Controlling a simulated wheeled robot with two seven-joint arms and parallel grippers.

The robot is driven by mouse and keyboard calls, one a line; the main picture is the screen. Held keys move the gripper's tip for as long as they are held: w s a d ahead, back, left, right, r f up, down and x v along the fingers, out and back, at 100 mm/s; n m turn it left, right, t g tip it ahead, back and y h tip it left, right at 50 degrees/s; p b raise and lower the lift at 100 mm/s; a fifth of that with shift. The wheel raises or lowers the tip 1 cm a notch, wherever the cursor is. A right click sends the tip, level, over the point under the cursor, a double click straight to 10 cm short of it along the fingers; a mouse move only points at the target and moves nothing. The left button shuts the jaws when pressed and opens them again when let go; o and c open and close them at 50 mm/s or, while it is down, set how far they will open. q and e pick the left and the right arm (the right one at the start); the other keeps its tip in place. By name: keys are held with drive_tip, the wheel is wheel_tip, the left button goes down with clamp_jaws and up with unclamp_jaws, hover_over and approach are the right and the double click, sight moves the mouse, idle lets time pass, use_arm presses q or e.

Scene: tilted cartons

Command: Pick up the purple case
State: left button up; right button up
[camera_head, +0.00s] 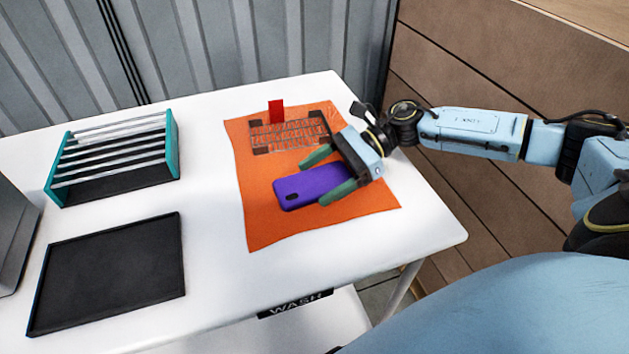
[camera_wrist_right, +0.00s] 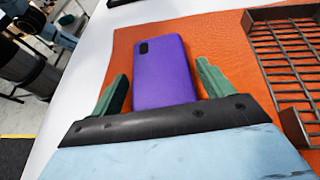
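The purple case (camera_head: 312,185) lies flat on the orange mat (camera_head: 262,225), with a small dark cutout near one end. My right gripper (camera_head: 335,172) is open, its green fingers on either side of the case. In the right wrist view, the case (camera_wrist_right: 165,75) lies between the two spread fingers (camera_wrist_right: 162,82), with a gap on both sides; its near end is hidden behind the gripper body. My left gripper (camera_wrist_right: 65,27) shows small at the upper left of the right wrist view, beside the table edge, with its two green fingers apart and nothing between them.
A wire rack (camera_head: 290,135) with dark corners stands on the mat behind the case, with a red piece (camera_head: 276,111) at its far side. A teal-ended slotted rack (camera_head: 172,145) and a black tray (camera_head: 110,272) stand on the white table (camera_head: 215,270) at left.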

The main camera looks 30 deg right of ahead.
drive_tip(key=c, duration=0.7)
